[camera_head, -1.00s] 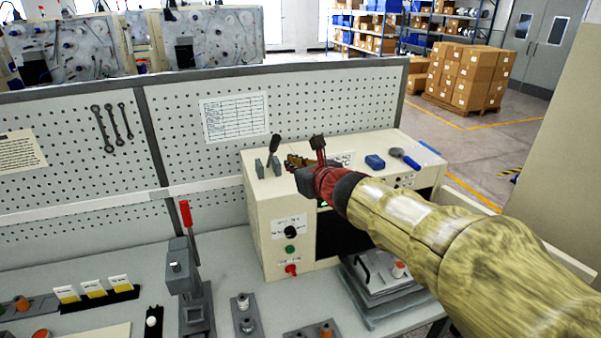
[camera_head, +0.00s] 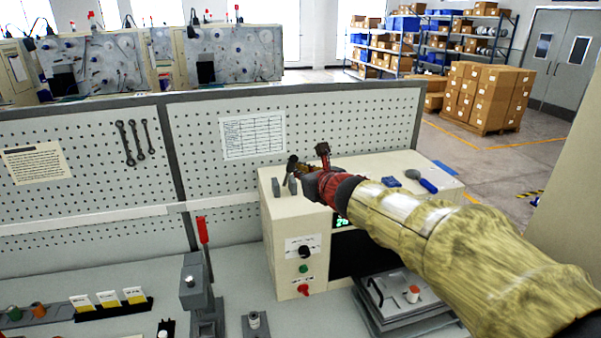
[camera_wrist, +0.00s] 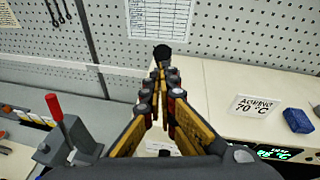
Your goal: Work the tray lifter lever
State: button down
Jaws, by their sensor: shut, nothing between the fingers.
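A red-handled press (camera_head: 203,232) stands on the bench at left. A blue block (camera_head: 390,181) and a blue-handled tool (camera_head: 425,183) lie on the machine top, right of my gripper. A pegboard (camera_head: 230,170) rises behind. A stacked grey plate fixture (camera_head: 405,300) sits at lower right.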

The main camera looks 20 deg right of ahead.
jog(key=shift+w+r+g+p, duration=0.3)
jog(key=shift+r+p, duration=0.15)
jog(key=shift+p, duration=0.5)
